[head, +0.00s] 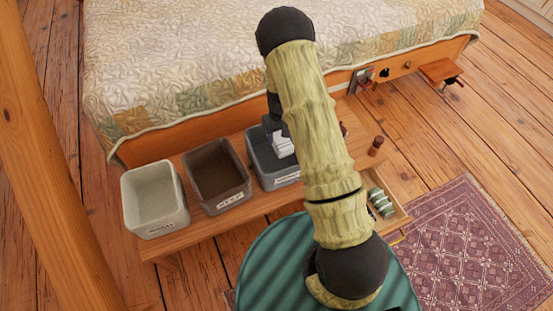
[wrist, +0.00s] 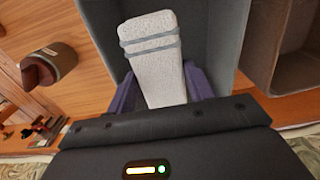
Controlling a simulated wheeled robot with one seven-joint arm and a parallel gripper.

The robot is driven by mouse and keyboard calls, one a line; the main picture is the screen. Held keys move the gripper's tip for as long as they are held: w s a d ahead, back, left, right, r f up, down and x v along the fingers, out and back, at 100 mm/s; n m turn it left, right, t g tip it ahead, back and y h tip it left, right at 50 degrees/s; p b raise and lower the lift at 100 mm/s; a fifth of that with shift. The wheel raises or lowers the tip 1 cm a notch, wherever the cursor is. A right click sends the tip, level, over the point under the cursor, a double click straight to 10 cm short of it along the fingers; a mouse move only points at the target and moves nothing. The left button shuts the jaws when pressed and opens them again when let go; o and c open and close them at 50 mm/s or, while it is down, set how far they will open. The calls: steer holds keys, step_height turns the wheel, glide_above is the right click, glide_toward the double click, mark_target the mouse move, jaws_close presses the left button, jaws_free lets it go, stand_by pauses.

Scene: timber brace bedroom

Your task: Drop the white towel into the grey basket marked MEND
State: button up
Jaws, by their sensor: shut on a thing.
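The white towel (wrist: 153,60) is a folded or rolled bundle with grey bands. My gripper (wrist: 160,90) is shut on it, one purple finger at each side. The grey basket (wrist: 222,35) lies behind and around the towel in the wrist view. In the head view the towel (head: 282,146) shows at the opening of the grey basket (head: 262,172), partly hidden by my arm. I cannot tell whether it touches the basket's inside. The basket's front label is too small and partly covered to read.
The baskets stand on a wooden bench (head: 250,207) before the bed (head: 190,65). A brown basket (head: 217,172) is beside the grey one, and a pale basket (head: 153,198) is at far left. A dark round-topped object (head: 376,146) and green rolls (head: 381,203) are to the right.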

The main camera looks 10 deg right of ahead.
steer(key=o, duration=1.1)
steer(key=shift+r, duration=0.15)
step_height(320, 180, up, 17)
steer(key=p, duration=0.4)
steer(key=shift+r, duration=0.1)
